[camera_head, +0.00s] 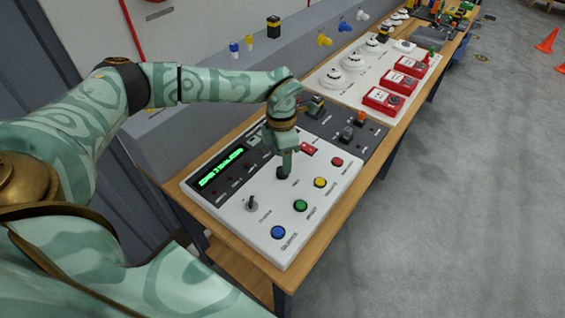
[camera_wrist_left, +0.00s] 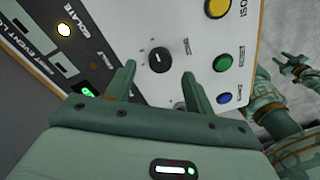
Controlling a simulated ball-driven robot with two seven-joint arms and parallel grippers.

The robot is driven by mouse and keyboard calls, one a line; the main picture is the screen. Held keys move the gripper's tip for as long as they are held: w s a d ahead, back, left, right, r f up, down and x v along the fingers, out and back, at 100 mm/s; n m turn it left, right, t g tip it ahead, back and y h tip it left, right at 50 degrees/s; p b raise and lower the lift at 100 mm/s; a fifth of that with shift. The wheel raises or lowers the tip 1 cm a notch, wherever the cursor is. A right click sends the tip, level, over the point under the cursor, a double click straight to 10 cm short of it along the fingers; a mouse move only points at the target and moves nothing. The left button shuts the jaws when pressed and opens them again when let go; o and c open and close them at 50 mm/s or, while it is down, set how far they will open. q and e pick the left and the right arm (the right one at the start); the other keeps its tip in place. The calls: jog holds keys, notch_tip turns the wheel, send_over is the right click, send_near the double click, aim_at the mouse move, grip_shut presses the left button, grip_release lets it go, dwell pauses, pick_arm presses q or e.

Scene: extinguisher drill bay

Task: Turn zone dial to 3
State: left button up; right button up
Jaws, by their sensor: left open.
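The zone dial, a round black knob with a pale mark, shows in the left wrist view (camera_wrist_left: 160,60) on the white control panel (camera_wrist_left: 187,15). In the head view only a dark bit of the dial (camera_head: 283,173) shows under my left gripper (camera_head: 285,160). The left gripper is open and points down at the panel. In the left wrist view its fingers (camera_wrist_left: 157,82) stand on either side of the dial, with gaps to it. I cannot read the dial's setting. My right gripper (camera_wrist_left: 292,66) is small at the right of the wrist view, away from the panel.
The panel has a lit green display (camera_head: 221,169), a small metal lever or key switch (camera_head: 251,203), and blue (camera_head: 278,232), green (camera_head: 300,205), yellow (camera_head: 320,183) and red (camera_head: 337,162) buttons close by. Red boxes (camera_head: 383,100) stand farther along the bench. Open floor (camera_head: 450,200) lies right.

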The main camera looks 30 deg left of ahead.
aim_at(281, 167)
pick_arm(q)
notch_tip(281, 167, up, 13)
jog(key=p, duration=0.1)
jog(key=shift+w+a+f, duration=0.2)
jog(key=shift+a, duration=0.1)
jog(key=shift+f, duration=0.1)
